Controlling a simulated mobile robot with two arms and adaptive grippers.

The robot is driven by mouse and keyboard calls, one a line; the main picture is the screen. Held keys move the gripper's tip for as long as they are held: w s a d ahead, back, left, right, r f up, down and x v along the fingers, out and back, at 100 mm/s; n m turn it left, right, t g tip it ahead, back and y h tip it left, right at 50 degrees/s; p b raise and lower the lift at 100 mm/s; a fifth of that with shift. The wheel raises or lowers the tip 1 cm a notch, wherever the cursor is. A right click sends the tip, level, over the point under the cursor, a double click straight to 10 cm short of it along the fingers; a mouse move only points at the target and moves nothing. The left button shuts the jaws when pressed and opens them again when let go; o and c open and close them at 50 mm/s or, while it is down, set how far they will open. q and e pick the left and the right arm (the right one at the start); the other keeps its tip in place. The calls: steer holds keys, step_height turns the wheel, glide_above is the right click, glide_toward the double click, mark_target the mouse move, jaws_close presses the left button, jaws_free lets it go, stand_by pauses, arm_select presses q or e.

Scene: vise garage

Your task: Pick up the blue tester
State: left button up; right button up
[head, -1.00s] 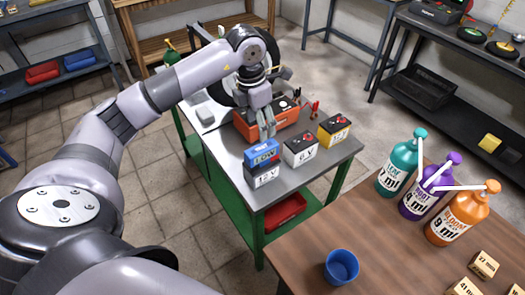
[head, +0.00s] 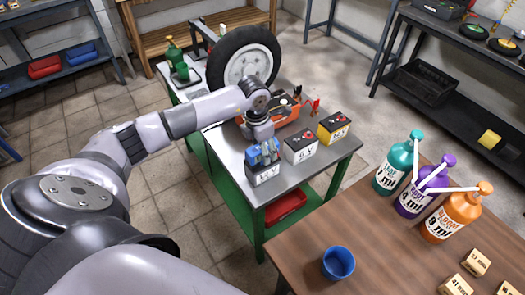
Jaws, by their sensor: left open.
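The blue tester (head: 252,157) sits on top of the left battery (head: 265,176), which is white and black with a voltage label, at the near left of the green-framed metal bench (head: 240,198). My left gripper (head: 263,155) points down right at the tester. Its fingers cover part of the tester's front and top, so much of it is hidden. The fingers are open; whether they touch the tester I cannot tell. My right gripper is out of view.
A white 6 V battery (head: 300,148) and a yellow battery (head: 334,127) stand close to the right. An orange unit (head: 288,115) and a wheel (head: 243,58) are behind. A blue cup (head: 338,263) and several pump bottles (head: 458,213) stand on the brown table (head: 300,248).

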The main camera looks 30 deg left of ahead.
arm_select(q)
steer(key=shift+f+b, duration=0.2)
steer(key=shift+b, duration=0.1)
stand_by(0.4)
steer(key=shift+c, duration=0.4)
jaws_close()
stand_by(0.4)
